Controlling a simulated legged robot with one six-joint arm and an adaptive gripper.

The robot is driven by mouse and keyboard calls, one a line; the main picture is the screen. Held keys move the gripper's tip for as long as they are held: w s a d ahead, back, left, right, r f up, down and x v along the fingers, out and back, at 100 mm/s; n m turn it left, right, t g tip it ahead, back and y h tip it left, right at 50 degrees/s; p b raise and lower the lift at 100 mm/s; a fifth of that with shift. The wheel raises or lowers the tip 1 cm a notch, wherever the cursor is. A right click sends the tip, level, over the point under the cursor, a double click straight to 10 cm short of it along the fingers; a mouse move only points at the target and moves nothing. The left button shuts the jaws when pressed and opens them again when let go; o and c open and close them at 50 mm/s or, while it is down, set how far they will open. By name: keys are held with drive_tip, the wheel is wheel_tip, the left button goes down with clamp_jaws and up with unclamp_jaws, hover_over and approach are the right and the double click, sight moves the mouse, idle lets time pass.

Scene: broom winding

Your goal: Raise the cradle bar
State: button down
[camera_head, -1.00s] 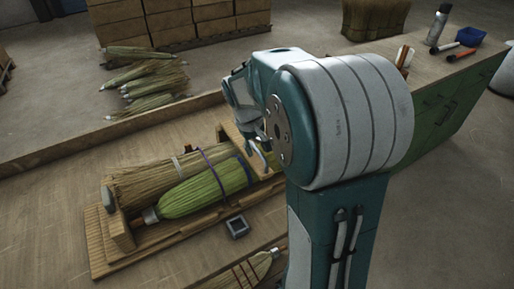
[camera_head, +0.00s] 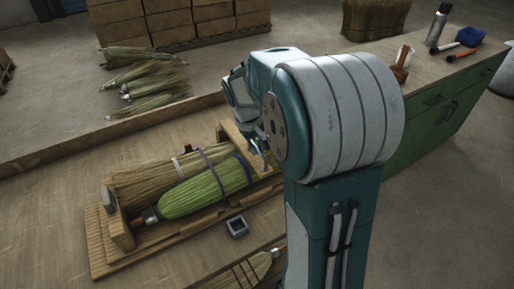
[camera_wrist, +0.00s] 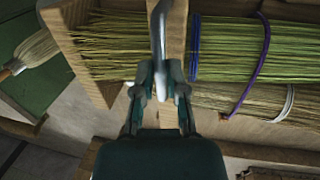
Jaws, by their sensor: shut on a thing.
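The cradle (camera_head: 118,235) is a wooden frame on the bench, with a green broom bundle (camera_head: 200,192) and a tan bundle (camera_head: 150,180) lying side by side in it. My gripper (camera_wrist: 161,88) is at the cradle's far right end, partly hidden by my arm in the head view. In the wrist view its fingers are closed on the near end of a narrow grey bar, seemingly the cradle bar (camera_wrist: 158,25), beside a wooden strip (camera_wrist: 178,30). The bar's height above the bundles is hard to tell.
A purple band (camera_head: 214,172) wraps the bundles. A small grey square block (camera_head: 237,227) and another broom (camera_head: 245,272) lie in front of the cradle. Loose brooms (camera_head: 150,80) lie behind. A green cabinet (camera_head: 440,120) with tools stands right.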

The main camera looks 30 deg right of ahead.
drive_tip(key=w+r+g, duration=0.1)
drive_tip(key=r, duration=0.1)
drive_tip(key=w+r+g, duration=0.2)
drive_tip(key=r, duration=0.1)
drive_tip(key=w+r+g, duration=0.1)
drive_tip(key=w+r, duration=0.1)
drive_tip(key=r, duration=0.1)
drive_tip(key=shift+w+r+n, duration=0.1)
drive_tip(key=shift+w+n, duration=0.05)
drive_tip(key=shift+n, duration=0.15)
drive_tip(key=shift+w+r+g, duration=1)
